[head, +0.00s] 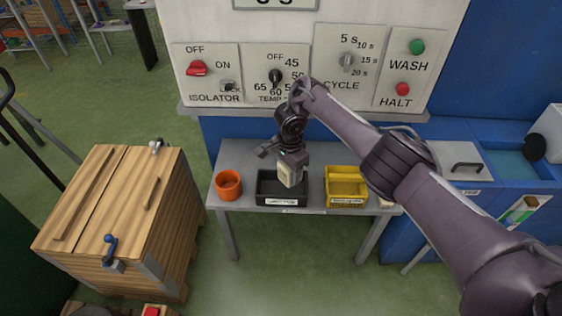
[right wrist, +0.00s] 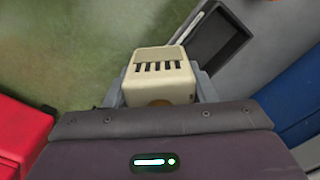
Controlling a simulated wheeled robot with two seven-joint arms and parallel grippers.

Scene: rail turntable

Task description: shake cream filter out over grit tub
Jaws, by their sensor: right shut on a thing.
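The cream filter (head: 290,176) is a small block, and in the right wrist view (right wrist: 160,68) it shows a row of dark slots. My right gripper (head: 291,160) is shut on it and points down over the grey bench. The filter hangs in front of the black tray (head: 267,186), overlapping it in the head view; I cannot tell its exact height. An orange round tub (head: 228,185) stands left of the tray; it may be the grit tub, but no readable label shows this. My left gripper is in neither view.
A yellow bin (head: 346,187) stands right of the black tray, with a pale object (head: 386,203) beside it. A control panel (head: 310,80) rises behind the bench. A wooden crate (head: 119,205) stands at left. The bench (head: 228,152) is bare behind the orange tub.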

